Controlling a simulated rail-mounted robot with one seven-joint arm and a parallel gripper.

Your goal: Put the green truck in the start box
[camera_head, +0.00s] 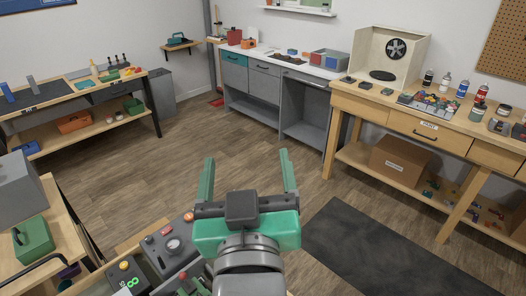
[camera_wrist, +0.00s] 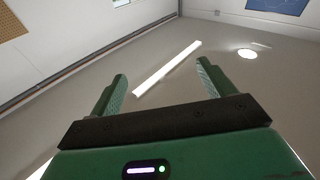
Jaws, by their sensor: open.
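My gripper (camera_head: 247,157) is open and empty, raised in front of me with its two green fingers pointing up and apart. It also shows in the wrist view (camera_wrist: 162,70), where only ceiling and walls lie beyond the fingers. I cannot make out a green truck or a start box for certain in either view. Small coloured items (camera_head: 122,73) sit on the left workbench (camera_head: 60,104), too small to tell apart. Part of the area below my gripper is hidden by my arm.
A green toolbox (camera_head: 33,238) stands at the near left. A control panel (camera_head: 172,245) is just left of my gripper. A paint bench (camera_head: 420,135) with bottles and a spray booth (camera_head: 392,52) is at right. The wooden floor (camera_head: 160,165) ahead is clear, with a dark mat (camera_head: 375,250) at right.

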